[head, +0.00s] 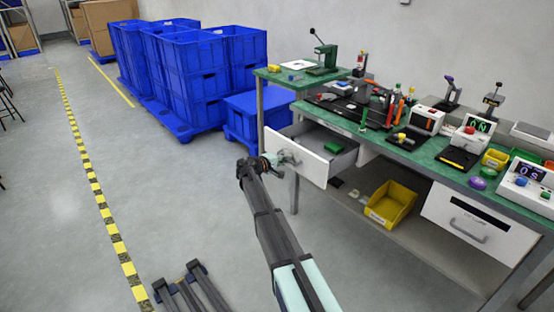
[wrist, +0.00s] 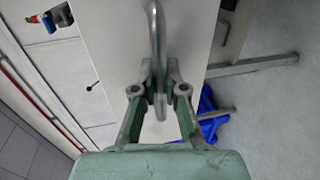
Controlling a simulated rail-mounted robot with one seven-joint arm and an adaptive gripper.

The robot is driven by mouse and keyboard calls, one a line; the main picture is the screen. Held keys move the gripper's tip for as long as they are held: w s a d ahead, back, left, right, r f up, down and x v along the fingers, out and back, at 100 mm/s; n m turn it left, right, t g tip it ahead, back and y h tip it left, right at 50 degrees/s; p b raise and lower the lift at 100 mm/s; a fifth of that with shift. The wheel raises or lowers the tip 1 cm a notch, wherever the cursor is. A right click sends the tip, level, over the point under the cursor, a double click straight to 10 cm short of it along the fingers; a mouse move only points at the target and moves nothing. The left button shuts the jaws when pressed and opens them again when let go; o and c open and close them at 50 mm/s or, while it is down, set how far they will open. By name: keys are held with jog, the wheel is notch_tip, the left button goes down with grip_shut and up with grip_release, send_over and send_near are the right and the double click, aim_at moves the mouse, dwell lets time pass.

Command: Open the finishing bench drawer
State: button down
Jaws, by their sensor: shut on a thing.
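The finishing bench (head: 440,168) has a green top and stands at the right in the head view. Its left white drawer (head: 312,165) is pulled out, so its grey inside shows with a green object (head: 334,147) in it. My gripper (head: 286,159) is at the front of this drawer. In the wrist view my gripper (wrist: 160,82) is shut on the curved metal drawer handle (wrist: 156,38), with one finger on each side of it. The white drawer front (wrist: 116,35) lies just beyond. A second white drawer (head: 475,225) at the right is closed.
Stacked blue crates (head: 190,70) stand behind the bench's left end. A yellow bin (head: 391,203) sits on the lower shelf. Tools and devices crowd the bench top. Grey floor (head: 165,185) left of my arm is clear.

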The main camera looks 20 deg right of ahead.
jog(key=shift+a, duration=0.2)
jog(key=c, duration=1.2)
grip_release()
jog(key=shift+s+a, duration=0.1)
jog(key=v, duration=1.2)
